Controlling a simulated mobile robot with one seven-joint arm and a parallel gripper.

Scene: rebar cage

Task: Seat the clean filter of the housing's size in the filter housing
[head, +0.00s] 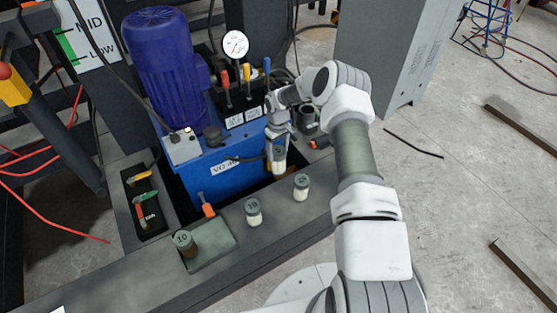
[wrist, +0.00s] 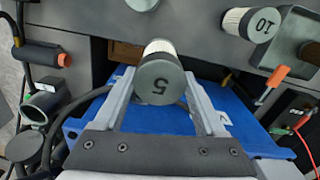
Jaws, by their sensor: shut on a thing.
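My gripper (head: 278,140) is shut on a white pleated filter (head: 279,160). In the wrist view its grey-green cap (wrist: 158,82) reads 5, between the two fingers (wrist: 163,98). The filter is held above the front of the blue tank (head: 222,178). An open dark cylindrical cup, seemingly the filter housing (head: 308,113), stands to the right of my gripper; it also shows at the left in the wrist view (wrist: 40,107). Its size mark is not readable. A clean filter marked 10 (head: 253,212) and another pale filter (head: 301,186) stand on the front ledge.
A brown filter marked 10 (head: 186,243) stands on a green tray (head: 222,255). A blue motor (head: 165,65), a gauge (head: 235,44) and coloured levers (head: 246,83) rise behind. A grey cabinet (head: 393,45) stands at right.

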